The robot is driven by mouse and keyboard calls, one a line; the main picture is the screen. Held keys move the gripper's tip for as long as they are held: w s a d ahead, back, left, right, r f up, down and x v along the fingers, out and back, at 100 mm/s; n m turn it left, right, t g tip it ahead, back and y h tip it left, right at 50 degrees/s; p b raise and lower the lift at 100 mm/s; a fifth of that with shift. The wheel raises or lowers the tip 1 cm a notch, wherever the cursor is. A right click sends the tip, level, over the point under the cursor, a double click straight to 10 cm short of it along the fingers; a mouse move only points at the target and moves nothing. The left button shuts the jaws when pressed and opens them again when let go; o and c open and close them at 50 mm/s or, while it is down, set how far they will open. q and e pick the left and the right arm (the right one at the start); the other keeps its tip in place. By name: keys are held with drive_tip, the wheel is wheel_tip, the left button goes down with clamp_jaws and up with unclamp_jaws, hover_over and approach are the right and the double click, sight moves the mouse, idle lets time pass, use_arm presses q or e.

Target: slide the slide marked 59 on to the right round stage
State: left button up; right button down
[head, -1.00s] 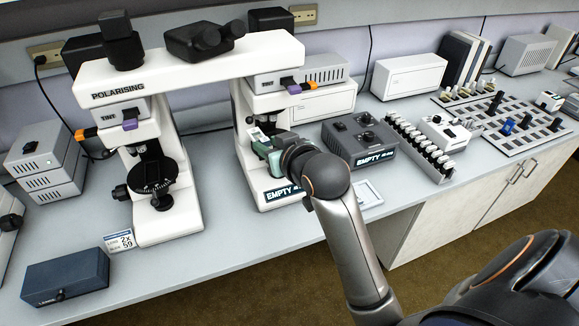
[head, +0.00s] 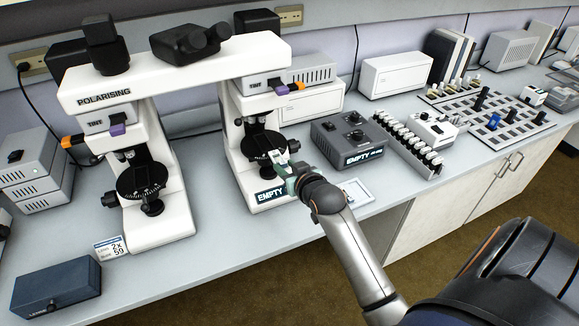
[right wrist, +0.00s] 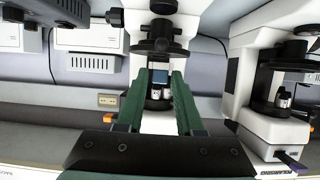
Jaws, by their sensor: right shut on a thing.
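My right gripper (head: 284,166) is at the front right edge of the right round stage (head: 258,146), a dark disc on the right stand of the white double microscope. It is shut on a small pale slide (head: 281,158) whose number I cannot read. The slide's far end is close to the stage; I cannot tell whether they touch. In the right wrist view, the two green fingers (right wrist: 154,92) flank a small bluish piece, with the microscope stand beyond. The left round stage (head: 138,178) shows no slide that I can make out. My left gripper is out of view.
The microscope's lens turret (head: 258,121) hangs above the right stage. A card (head: 109,247) reading 2x and 59 stands by the left base. A grey control box (head: 348,138) and a pale tray (head: 357,192) are to the right. A dark blue box (head: 57,279) lies front left.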

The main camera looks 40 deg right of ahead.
sight(274, 151)
drive_tip(key=shift+x, duration=0.8)
drive_tip(key=shift+w+d+f, duration=0.1)
drive_tip(key=shift+w+d, duration=0.1)
drive_tip(key=shift+w, duration=0.65)
drive_tip(key=shift+w+d, duration=0.2)
drive_tip(key=shift+w, duration=0.65)
drive_tip(key=shift+w+d+f, duration=0.1)
drive_tip(key=shift+w+d, duration=0.1)
drive_tip(key=shift+w, duration=0.65)
drive_tip(key=shift+w+d+f+b, duration=0.1)
drive_tip(key=shift+w+b, duration=0.3)
drive_tip(key=shift+w+d+b, duration=0.2)
drive_tip(key=shift+w+b, duration=0.2)
drive_tip(key=shift+w, duration=0.3)
drive_tip(key=w+b, duration=0.2)
drive_tip(key=w, duration=0.1)
drive_tip(key=shift+d+b, duration=0.35)
drive_tip(key=shift+f, duration=0.3)
drive_tip(key=shift+s+p, duration=0.15)
drive_tip(key=shift+p, duration=0.5)
drive_tip(key=shift+f, duration=0.3)
